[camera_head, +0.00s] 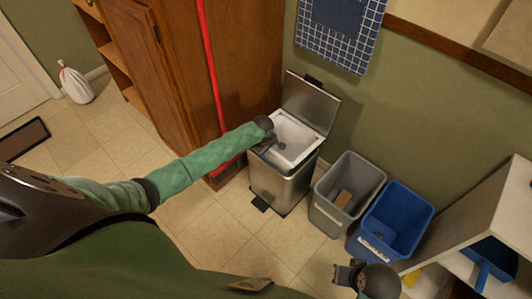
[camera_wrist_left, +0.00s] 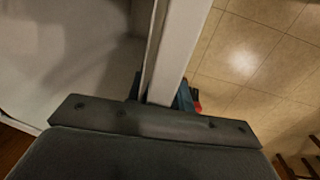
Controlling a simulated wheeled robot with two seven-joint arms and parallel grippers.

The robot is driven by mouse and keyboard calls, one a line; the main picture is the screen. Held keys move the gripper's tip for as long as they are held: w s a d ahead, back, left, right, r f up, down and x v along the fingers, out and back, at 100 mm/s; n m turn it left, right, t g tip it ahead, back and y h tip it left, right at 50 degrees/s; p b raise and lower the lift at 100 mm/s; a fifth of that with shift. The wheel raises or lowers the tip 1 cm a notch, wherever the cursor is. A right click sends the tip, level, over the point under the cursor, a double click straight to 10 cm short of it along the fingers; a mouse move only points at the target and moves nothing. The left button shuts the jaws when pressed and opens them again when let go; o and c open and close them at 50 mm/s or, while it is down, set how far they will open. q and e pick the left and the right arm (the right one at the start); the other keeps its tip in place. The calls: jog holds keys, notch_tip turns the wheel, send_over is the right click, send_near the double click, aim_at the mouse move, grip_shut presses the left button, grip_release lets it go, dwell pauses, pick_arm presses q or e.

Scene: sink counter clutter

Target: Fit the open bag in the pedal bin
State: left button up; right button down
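The metal pedal bin (camera_head: 280,184) stands against the wall with its lid (camera_head: 311,101) tipped up. A white bag (camera_head: 297,139) lines its mouth, and its pale inside fills the left of the left wrist view (camera_wrist_left: 65,65). My left gripper (camera_head: 268,141) is at the bin's left rim, pointing down. In the left wrist view its dark fingers (camera_wrist_left: 160,92) sit on either side of a pale rim band (camera_wrist_left: 178,45); whether they press on it is hidden. My right gripper (camera_head: 348,273) is low at the bottom, away from the bin, its fingers too small to read.
A grey bin (camera_head: 328,211) with a brown block (camera_head: 343,199) inside and a blue bin (camera_head: 377,247) stand right of the pedal bin. A wooden cabinet (camera_head: 178,75) and red pole (camera_head: 209,65) are to its left. A tied white bag (camera_head: 76,84) sits far left. Floor in front is clear.

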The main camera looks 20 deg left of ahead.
pick_arm(q)
jog(key=shift+s+f, duration=0.45)
jog(key=shift+f, duration=0.1)
pick_arm(e)
jog(key=shift+f, duration=0.1)
pick_arm(q)
notch_tip(320, 180, up, 9)
pick_arm(e)
jog(key=shift+w+a+f, duration=0.25)
jog(key=shift+a+f, duration=0.05)
jog(key=shift+a, duration=0.05)
pick_arm(q)
jog(key=shift+w+a+f, duration=0.1)
jog(key=shift+w, duration=0.05)
pick_arm(e)
jog(key=shift+r, duration=0.1)
